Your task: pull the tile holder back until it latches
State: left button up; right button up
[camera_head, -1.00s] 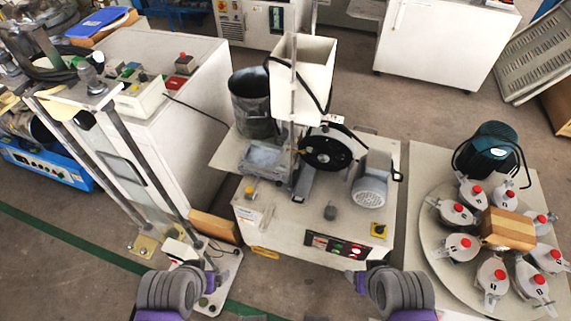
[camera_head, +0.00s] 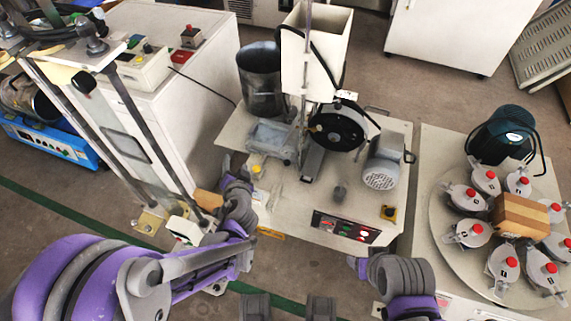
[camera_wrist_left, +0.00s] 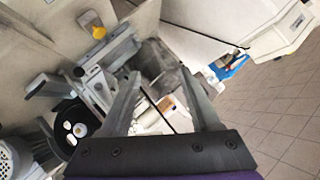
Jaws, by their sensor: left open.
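The test machine (camera_head: 290,205) stands ahead of me. A grey tray-like block (camera_head: 270,138), which seems to be the tile holder, sits on its top left of the black wheel (camera_head: 337,128). In the left wrist view a grey metal assembly (camera_wrist_left: 115,52), probably the same part, lies left of the fingers. A yellow knob (camera_head: 257,168) is in front of the block. My left gripper (camera_head: 235,172) is open at the machine's left edge; its spread fingers (camera_wrist_left: 160,75) hold nothing. My right gripper (camera_head: 357,264) is in front of the machine; its jaw state is unclear.
A dark bucket (camera_head: 262,80) and a white hopper (camera_head: 315,50) rise behind the block. A motor (camera_head: 383,165) sits right of the wheel. A round table with red-capped holders (camera_head: 470,235) is at right.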

pick_arm(q)
jog(key=w+d+f+m+t+h+b, duration=0.1)
jog(key=w+d+f+m+t+h, duration=0.2)
jog(key=d+f, duration=0.5)
jog(key=m+h, duration=0.3)
jog(key=m, duration=0.2)
send_near(286, 165)
jog(key=shift+w+d+r+b, duration=0.15)
jog(key=shift+w+r+b, duration=0.05)
jog(key=shift+w+b, duration=0.1)
jog(key=shift+d+f, duration=0.1)
jog(key=shift+w+p, duration=0.4)
jog(key=shift+p+x, duration=0.85)
jog(key=shift+x, duration=0.15)
jog(key=x, duration=0.2)
jog(key=b+x, duration=0.1)
jog(key=x, duration=0.3)
jog(key=shift+w+f+b, duration=0.1)
jog(key=shift+f+b, duration=0.25)
jog(key=shift+x, duration=0.8)
pick_arm(e)
jog(key=shift+a+f, duration=0.45)
jog(key=shift+f, duration=0.3)
pick_arm(q)
jog(key=shift+c, duration=0.3)
grip_shut()
